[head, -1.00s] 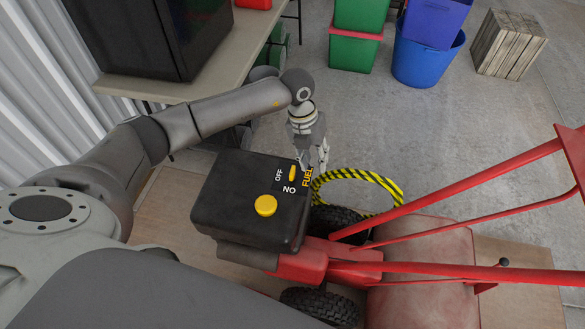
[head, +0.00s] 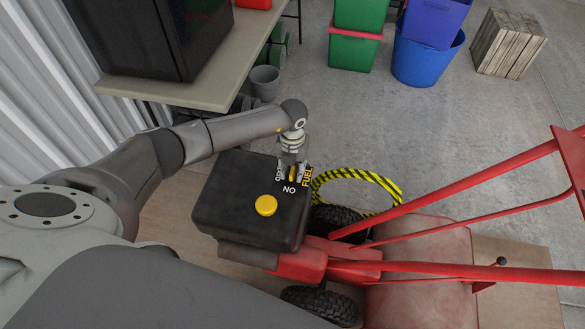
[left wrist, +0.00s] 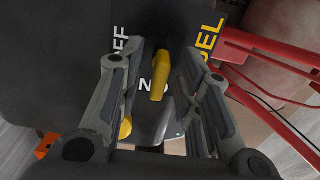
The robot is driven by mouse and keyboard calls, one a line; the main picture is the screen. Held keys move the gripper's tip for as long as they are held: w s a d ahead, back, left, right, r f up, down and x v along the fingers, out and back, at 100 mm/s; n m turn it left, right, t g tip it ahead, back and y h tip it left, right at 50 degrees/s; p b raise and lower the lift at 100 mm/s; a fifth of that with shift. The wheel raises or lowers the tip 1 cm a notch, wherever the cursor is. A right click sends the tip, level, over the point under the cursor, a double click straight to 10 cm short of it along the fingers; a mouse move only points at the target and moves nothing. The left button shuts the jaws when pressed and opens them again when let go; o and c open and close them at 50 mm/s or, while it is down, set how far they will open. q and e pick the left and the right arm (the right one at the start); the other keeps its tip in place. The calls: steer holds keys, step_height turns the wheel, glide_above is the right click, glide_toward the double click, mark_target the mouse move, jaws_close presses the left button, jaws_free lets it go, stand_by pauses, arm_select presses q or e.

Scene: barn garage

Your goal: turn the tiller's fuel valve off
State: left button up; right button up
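The tiller's black engine box (head: 235,200) carries the fuel valve, a small yellow lever (left wrist: 160,75), on its top. White OFF and ON lettering and a yellow FUEL label (head: 306,177) surround the lever. My left gripper (head: 291,168) points down over the valve and partly hides the lever and the OFF lettering in the head view. In the left wrist view its two fingers (left wrist: 160,55) are open, one on each side of the lever, with a visible gap to each. The lever's long end points toward the ON lettering. My right gripper is not in view.
A yellow round cap (head: 266,205) stands on the box near the valve. The tiller's red handlebars (head: 450,188) extend right. A yellow-black striped hose (head: 375,177) lies behind it. A table (head: 225,80) with a black cabinet (head: 140,35) stands at the back left.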

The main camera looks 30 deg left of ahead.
arm_select(q)
steer(key=shift+f, duration=0.15)
steer(key=shift+c, duration=0.5)
jaws_close()
